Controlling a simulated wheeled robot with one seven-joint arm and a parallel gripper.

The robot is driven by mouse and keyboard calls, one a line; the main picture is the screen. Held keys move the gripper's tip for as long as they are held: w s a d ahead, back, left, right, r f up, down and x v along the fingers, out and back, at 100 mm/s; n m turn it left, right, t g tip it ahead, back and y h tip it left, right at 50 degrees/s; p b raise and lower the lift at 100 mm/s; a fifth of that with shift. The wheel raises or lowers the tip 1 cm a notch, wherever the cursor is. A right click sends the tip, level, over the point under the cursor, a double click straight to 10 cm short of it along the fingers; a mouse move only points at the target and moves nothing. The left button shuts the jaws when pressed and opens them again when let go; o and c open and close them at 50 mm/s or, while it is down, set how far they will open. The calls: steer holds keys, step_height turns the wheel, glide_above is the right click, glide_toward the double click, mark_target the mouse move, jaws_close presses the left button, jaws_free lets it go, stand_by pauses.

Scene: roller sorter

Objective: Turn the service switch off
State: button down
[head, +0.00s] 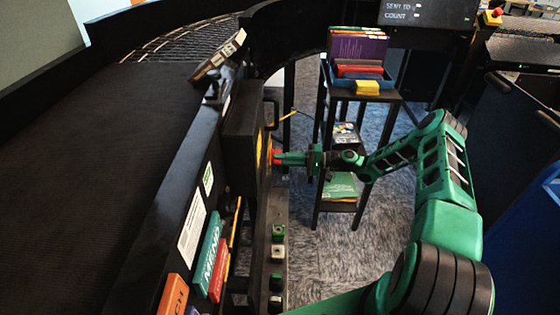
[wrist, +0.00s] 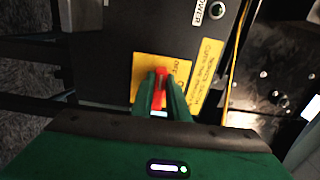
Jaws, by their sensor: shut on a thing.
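The service switch has a red handle (wrist: 161,78) that shows in the wrist view in front of a yellow label plate (wrist: 143,67) on a black box. My gripper (wrist: 162,97) is shut on the red handle, with one green finger on each side of it. In the head view my gripper (head: 283,158) reaches left to the side of the black box (head: 243,135), and a bit of the red handle (head: 276,157) shows at its tips. The lettering on the yellow plate is partly covered by the fingers and handle, so I cannot tell the switch's position.
A black conveyor (head: 100,150) runs along the left. A shelf stand (head: 392,97) with books and a blue bin is behind my arm. Small green and white buttons (head: 278,252) sit below the box. A power knob (wrist: 217,10) is above the switch in the wrist view.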

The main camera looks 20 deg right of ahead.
steer(key=shift+d+f, duration=0.15)
steer(key=shift+d, duration=0.05)
steer(key=c, duration=1.7)
jaws_free()
steer(key=shift+a, duration=0.1)
steer(key=v, duration=1)
steer(key=shift+d, duration=0.4)
